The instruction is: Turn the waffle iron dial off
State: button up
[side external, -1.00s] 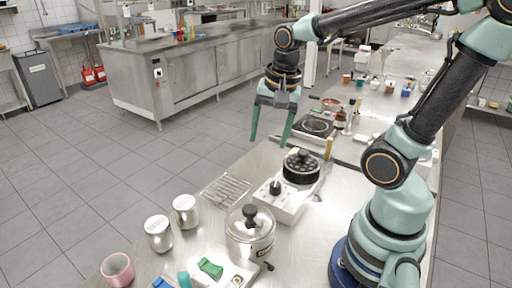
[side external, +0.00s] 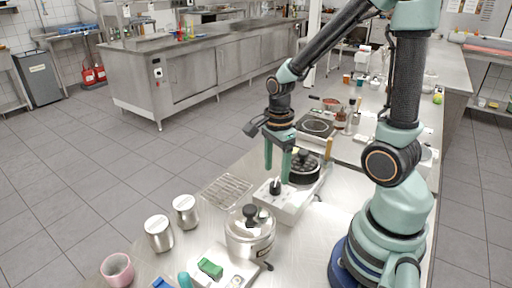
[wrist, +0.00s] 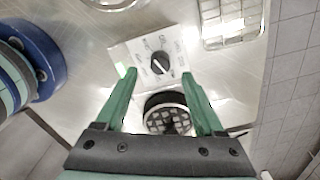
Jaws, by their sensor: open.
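The waffle iron (side external: 303,168) is a white base with a round dark waffle plate at its far end and a black dial (side external: 275,187) on its near end. In the wrist view the dial (wrist: 160,63) is a black knob with a pale pointer line on a white panel with printed markings, and a small green light glows at the panel's left edge. The dark plate (wrist: 167,113) shows between my fingers. My gripper (side external: 278,174) is open and empty, pointing down just above the dial end. In the wrist view the dial lies just beyond the fingertips (wrist: 159,72).
A lidded steel pot (side external: 250,232) stands just in front of the waffle iron. A wire rack (side external: 228,189) lies to its left, with two steel canisters (side external: 160,233) nearer. A hot plate (side external: 316,128) stands behind.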

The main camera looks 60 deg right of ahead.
aim_at(275, 183)
jog(key=shift+f, duration=2.3)
jog(key=shift+c, duration=0.2)
grip_shut()
